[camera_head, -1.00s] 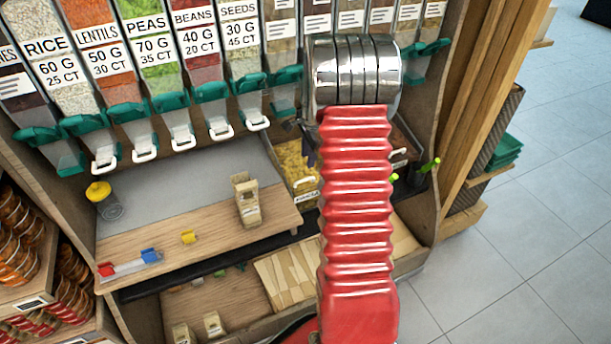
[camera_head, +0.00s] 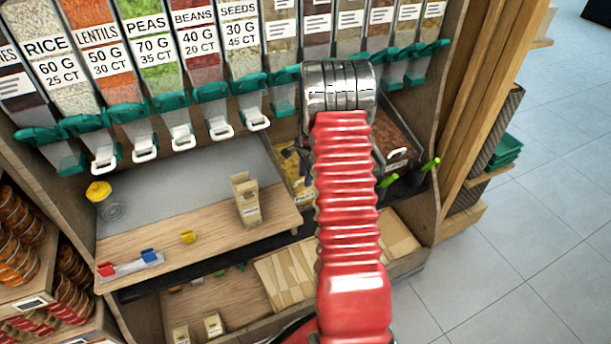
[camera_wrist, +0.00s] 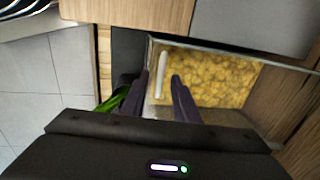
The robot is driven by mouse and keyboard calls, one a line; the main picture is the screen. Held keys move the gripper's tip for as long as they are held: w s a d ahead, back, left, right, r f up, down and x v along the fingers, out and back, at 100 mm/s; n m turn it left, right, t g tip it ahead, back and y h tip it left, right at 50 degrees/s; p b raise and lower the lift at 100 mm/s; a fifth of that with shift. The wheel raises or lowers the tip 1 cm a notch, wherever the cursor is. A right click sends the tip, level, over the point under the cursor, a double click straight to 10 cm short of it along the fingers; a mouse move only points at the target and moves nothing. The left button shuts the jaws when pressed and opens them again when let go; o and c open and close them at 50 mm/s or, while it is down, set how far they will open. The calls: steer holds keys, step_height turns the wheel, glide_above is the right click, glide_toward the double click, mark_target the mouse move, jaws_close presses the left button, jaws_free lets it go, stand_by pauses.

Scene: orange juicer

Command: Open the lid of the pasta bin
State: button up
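The pasta bin (camera_wrist: 215,78) is a clear-topped bin of yellow pasta with a white handle (camera_wrist: 162,72) on its near side. In the head view the pasta bin (camera_head: 288,163) shows only partly beside my red arm. Its lid looks shut. My gripper (camera_wrist: 160,77) is over the handle side of the bin, with its two dark fingers apart. The white handle appears between the fingertips in the wrist view. I cannot tell whether either finger touches it. In the head view my arm hides most of the gripper.
A bin with brown contents (camera_head: 394,135) and green-handled scoops (camera_head: 430,165) are right of my arm. Dispensers with green spouts (camera_head: 210,92) hang above. Open floor (camera_head: 530,230) is at right.

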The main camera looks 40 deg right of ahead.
jaws_close()
stand_by(0.7)
